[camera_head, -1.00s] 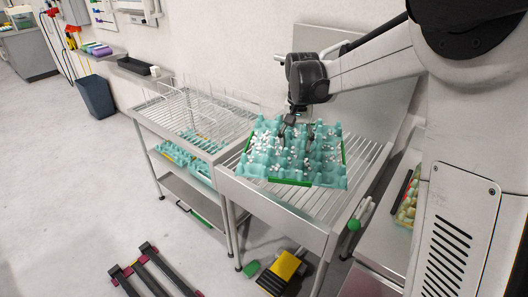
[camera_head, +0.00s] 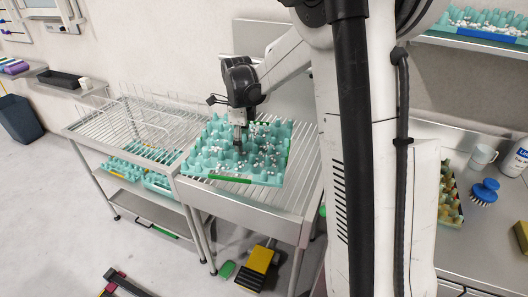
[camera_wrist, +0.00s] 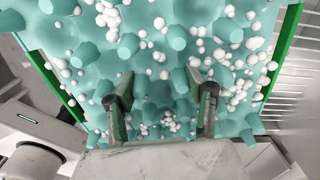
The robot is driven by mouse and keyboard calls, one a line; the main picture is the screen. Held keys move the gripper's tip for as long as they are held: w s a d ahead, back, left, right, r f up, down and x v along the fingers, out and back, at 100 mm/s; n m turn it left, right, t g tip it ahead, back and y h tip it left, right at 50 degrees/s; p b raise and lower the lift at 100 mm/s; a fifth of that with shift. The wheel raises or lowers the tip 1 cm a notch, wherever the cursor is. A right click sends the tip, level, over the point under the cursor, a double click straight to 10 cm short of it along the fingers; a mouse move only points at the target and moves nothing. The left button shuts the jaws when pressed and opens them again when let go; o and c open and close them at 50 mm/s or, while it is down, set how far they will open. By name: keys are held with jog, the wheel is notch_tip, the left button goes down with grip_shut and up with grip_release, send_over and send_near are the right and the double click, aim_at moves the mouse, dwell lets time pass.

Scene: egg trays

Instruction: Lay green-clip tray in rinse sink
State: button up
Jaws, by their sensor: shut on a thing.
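A teal egg tray (camera_head: 203,163) with green clips (camera_head: 230,178) along its edges is over the slatted metal table in the head view. Small white foam-like balls cover much of it. My gripper (camera_head: 240,138) reaches down onto the middle of the tray and is shut on it. In the wrist view, its two fingers (camera_wrist: 163,103) stand among the teal cups (camera_wrist: 60,42), with a green clip (camera_wrist: 283,45) at the right side. Whether the tray touches the slats is hard to tell. No sink basin is clearly visible.
A wire drying rack (camera_head: 125,125) stands left of the slatted table (camera_head: 268,197), with teal trays (camera_head: 122,168) below. A blue-clip tray (camera_head: 487,35) sits on the upper right shelf. The right counter holds a mug (camera_head: 482,156), blue brush (camera_head: 485,192) and bottle (camera_head: 517,158).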

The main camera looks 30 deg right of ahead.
aim_at(261, 140)
jog(key=shift+s+d+f+m, duration=0.15)
jog(key=shift+d+m, duration=0.45)
jog(key=shift+m, duration=0.6)
jog(key=w+d+f, duration=0.2)
jog(key=d, duration=0.1)
jog(key=w+d+f+p, duration=0.1)
jog(key=w+d+f, duration=0.1)
jog(key=d, duration=0.1)
jog(key=w+d+f, duration=0.2)
jog(key=d+f, duration=0.1)
jog(key=shift+w+d, duration=0.15)
jog(key=shift+w, duration=0.2)
jog(key=shift+f+p, duration=0.45)
jog(key=shift+f, duration=1.55)
jog(key=shift+f, duration=0.2)
jog(key=o, duration=1.5)
jog(key=shift+r, duration=0.15)
